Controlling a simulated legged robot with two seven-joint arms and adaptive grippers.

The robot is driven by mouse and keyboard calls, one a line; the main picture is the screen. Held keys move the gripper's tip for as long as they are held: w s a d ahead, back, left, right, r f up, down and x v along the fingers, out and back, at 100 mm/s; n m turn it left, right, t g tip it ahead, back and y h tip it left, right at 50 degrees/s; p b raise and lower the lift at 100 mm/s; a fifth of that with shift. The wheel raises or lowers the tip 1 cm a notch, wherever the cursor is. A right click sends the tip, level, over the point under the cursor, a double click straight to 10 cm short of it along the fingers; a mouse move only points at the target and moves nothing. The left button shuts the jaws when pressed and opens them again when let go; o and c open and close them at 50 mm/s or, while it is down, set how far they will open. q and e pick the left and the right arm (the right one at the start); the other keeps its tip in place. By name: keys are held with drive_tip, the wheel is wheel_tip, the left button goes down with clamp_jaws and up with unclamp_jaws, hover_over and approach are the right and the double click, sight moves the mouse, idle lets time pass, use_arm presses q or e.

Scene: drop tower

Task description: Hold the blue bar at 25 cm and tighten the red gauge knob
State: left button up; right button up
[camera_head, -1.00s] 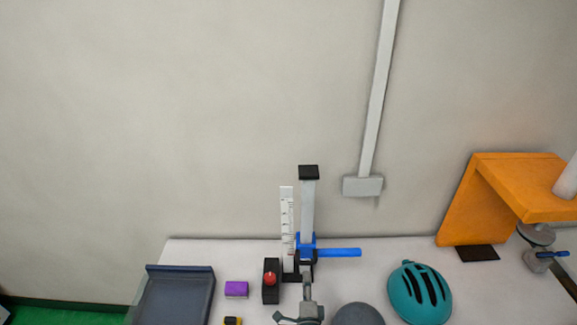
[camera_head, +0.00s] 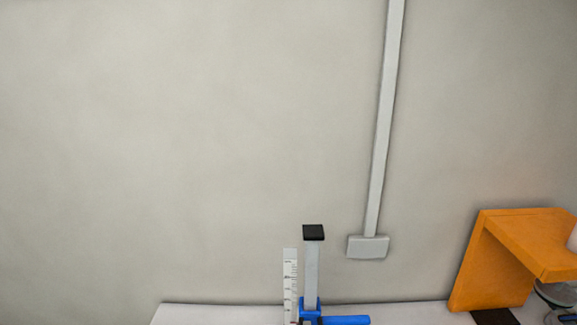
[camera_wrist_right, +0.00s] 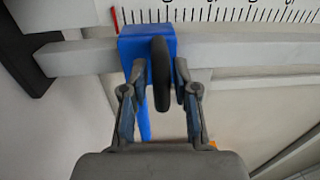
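The blue bar (camera_head: 345,320) juts right from a blue carriage (camera_head: 311,308) low on a grey upright post (camera_head: 312,275). A white gauge scale (camera_head: 290,285) stands left of the post. In the right wrist view the carriage (camera_wrist_right: 135,43) sits on the post beside the scale (camera_wrist_right: 225,18), near a red line. My right gripper (camera_wrist_right: 160,85) is at the carriage, a finger on either side of a black disc (camera_wrist_right: 160,75) seen edge-on. I cannot tell whether the fingers press on it. The red knob is below the head view. My left gripper is out of view.
An orange stand (camera_head: 495,255) is at the right of the table (camera_head: 215,314). A grey conduit with a box (camera_head: 368,247) runs up the wall behind the post. The post has a black cap (camera_head: 313,232). The table's front is out of the head view.

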drive_tip(key=shift+a, duration=0.4)
clamp_jaws()
drive_tip(key=shift+d+r, duration=0.2)
drive_tip(key=shift+r, duration=0.35)
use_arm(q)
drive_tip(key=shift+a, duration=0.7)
use_arm(e)
drive_tip(key=shift+r, duration=2.1)
drive_tip(key=shift+d, duration=0.1)
drive_tip(key=shift+r, duration=2.5)
